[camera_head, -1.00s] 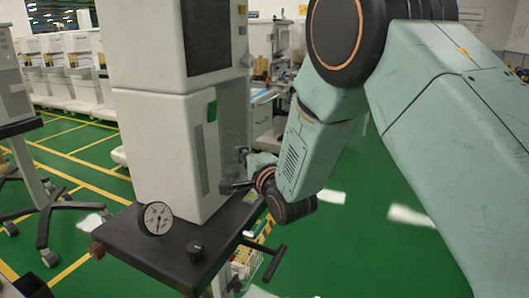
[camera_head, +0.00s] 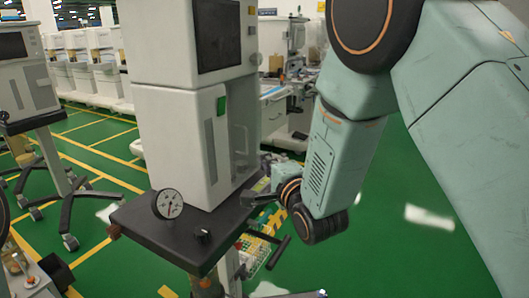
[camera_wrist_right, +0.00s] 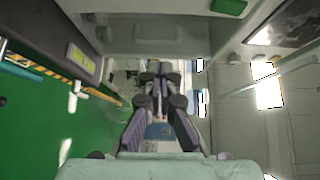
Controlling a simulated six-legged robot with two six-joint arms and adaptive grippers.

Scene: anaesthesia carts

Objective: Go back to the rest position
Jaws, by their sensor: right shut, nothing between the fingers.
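My right arm (camera_head: 345,160) comes in from the upper right of the head view and bends down. Its gripper (camera_head: 252,198) is at the right side of the white anaesthesia cart (camera_head: 175,145), just over the edge of the dark shelf. The gripper is small and partly hidden by my wrist, so I cannot tell if it touches the cart. In the right wrist view the fingers (camera_wrist_right: 157,70) come together with nothing held between them. My left gripper is not in view.
The cart's dark shelf (camera_head: 150,231) carries a round gauge (camera_head: 168,204) and a black knob (camera_head: 203,236). A black handle (camera_head: 278,252) sticks out at its right. Another wheeled machine (camera_head: 28,88) stands left. Green floor (camera_head: 400,245) is open at right.

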